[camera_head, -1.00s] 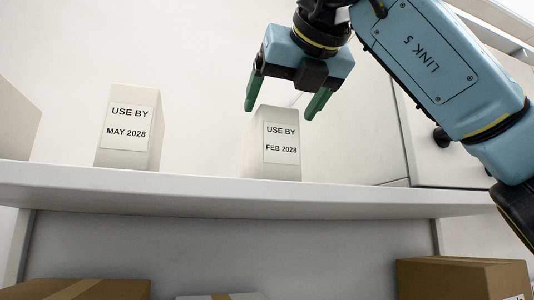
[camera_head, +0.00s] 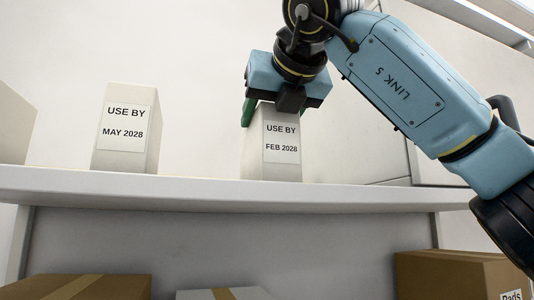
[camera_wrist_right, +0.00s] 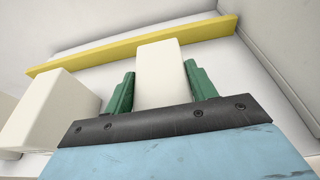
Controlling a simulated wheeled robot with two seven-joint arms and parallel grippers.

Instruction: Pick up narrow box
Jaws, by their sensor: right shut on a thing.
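A narrow white box (camera_head: 273,158) labelled "USE BY FEB 2028" stands upright on the white shelf. My right gripper (camera_head: 272,112) is over its top, pointing down, with the green fingers on either side of it. In the right wrist view the box (camera_wrist_right: 162,75) lies between the two green fingers of my right gripper (camera_wrist_right: 160,88), which is shut on it. The box still appears to rest on the shelf. A second white box (camera_head: 126,130) labelled "USE BY MAY 2028" stands to the left. My left gripper is not in view.
Another pale box (camera_head: 14,128) is cut off at the left edge. The shelf (camera_head: 200,185) has free room between the labelled boxes. Brown cartons (camera_head: 465,275) sit below. A yellow strip (camera_wrist_right: 110,48) runs behind the held box in the wrist view.

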